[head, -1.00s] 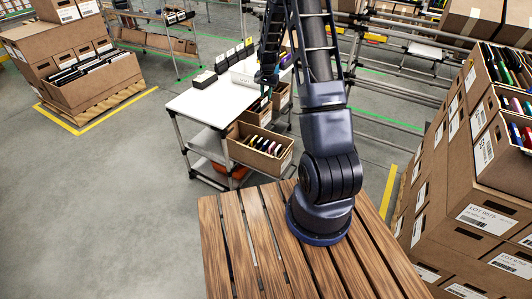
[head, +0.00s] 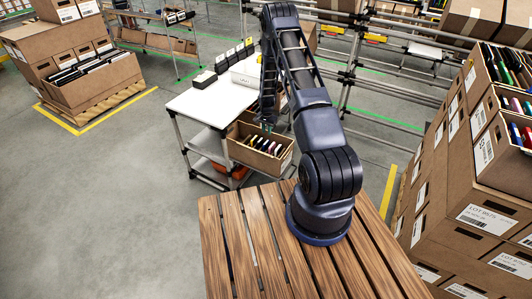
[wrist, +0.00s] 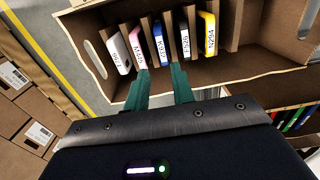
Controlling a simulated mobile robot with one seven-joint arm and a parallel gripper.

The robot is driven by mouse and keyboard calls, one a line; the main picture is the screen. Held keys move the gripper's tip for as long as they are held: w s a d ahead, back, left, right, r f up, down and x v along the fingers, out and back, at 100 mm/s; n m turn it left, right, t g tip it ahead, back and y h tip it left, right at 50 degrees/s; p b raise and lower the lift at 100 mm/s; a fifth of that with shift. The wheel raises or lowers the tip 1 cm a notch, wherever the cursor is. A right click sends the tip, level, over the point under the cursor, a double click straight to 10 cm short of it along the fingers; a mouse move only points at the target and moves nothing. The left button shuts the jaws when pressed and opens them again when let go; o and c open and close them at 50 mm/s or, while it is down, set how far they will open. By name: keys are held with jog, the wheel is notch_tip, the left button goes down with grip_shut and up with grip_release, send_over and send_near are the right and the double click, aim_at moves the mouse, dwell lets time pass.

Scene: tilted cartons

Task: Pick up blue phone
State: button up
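The blue phone (wrist: 161,42) stands on edge in a row inside an open carton in the wrist view, between a pink phone (wrist: 139,46) and a dark-edged phone (wrist: 185,42). My gripper (wrist: 161,73) has two green fingers, spread apart with nothing between them. The fingertips point at the row, one to each side of the blue phone's line, seemingly short of it; the exact gap is unclear. In the head view the fingers (head: 267,128) hang over the carton (head: 254,160), and the blue phone is hard to pick out.
A white phone (wrist: 121,48) and a yellow phone (wrist: 208,34) share the row, with cardboard dividers. The carton's right part looks empty. Another carton of phones (wrist: 297,118) lies at right. A white-topped cart (head: 205,103) stands beside the carton.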

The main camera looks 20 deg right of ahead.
aim_at(266, 142)
jog(key=shift+w+a+f, duration=0.1)
jog(key=shift+f, duration=2.5)
jog(key=shift+a+f, duration=0.1)
jog(key=shift+f, duration=2.45)
grip_shut()
